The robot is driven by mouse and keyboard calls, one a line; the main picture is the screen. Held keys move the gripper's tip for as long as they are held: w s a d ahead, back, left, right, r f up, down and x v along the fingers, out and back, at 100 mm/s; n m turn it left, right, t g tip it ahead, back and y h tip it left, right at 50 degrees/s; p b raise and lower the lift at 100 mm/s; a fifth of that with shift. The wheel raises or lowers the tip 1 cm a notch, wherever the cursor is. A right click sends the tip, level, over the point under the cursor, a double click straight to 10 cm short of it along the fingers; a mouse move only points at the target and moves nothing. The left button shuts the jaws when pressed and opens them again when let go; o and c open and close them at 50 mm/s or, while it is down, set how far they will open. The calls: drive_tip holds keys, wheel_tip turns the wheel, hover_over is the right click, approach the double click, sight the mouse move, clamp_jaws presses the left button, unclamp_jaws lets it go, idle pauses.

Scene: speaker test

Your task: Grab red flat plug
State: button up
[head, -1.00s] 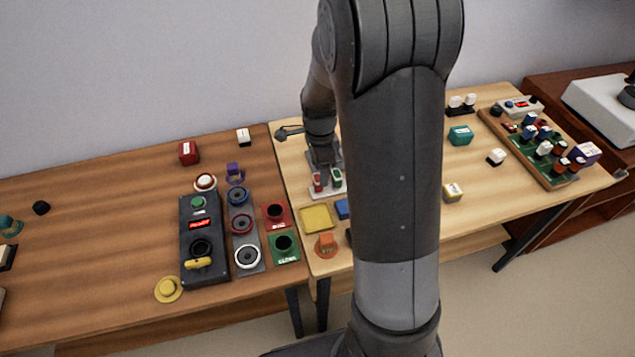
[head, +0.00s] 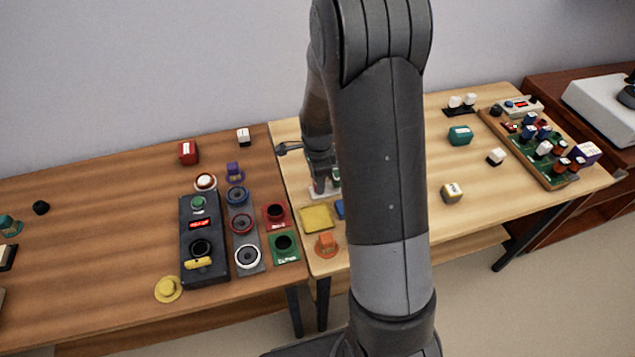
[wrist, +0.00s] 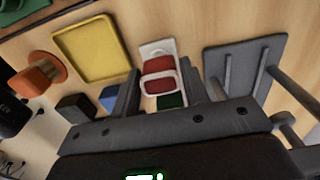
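The red flat plug (wrist: 158,65) stands in a white holder (wrist: 149,47) in the wrist view, with pale edging around its red faces. A dark green plug (wrist: 171,101) is beside it, nearer the palm. My gripper (wrist: 161,72) is open, with one grey finger on each side of the red plug. I cannot tell whether the fingers touch it. In the head view my gripper (head: 322,182) is low over the holder and hides most of both plugs.
A yellow tray (wrist: 92,48), an orange plug (wrist: 38,73) and a blue block (wrist: 110,98) lie left of the fingers. A flat grey plate (wrist: 235,60) is close on the right. A dark control box (head: 202,240) stands on the left table.

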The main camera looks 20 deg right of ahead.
drive_tip(key=c, duration=0.6)
drive_tip(key=shift+r, duration=0.15)
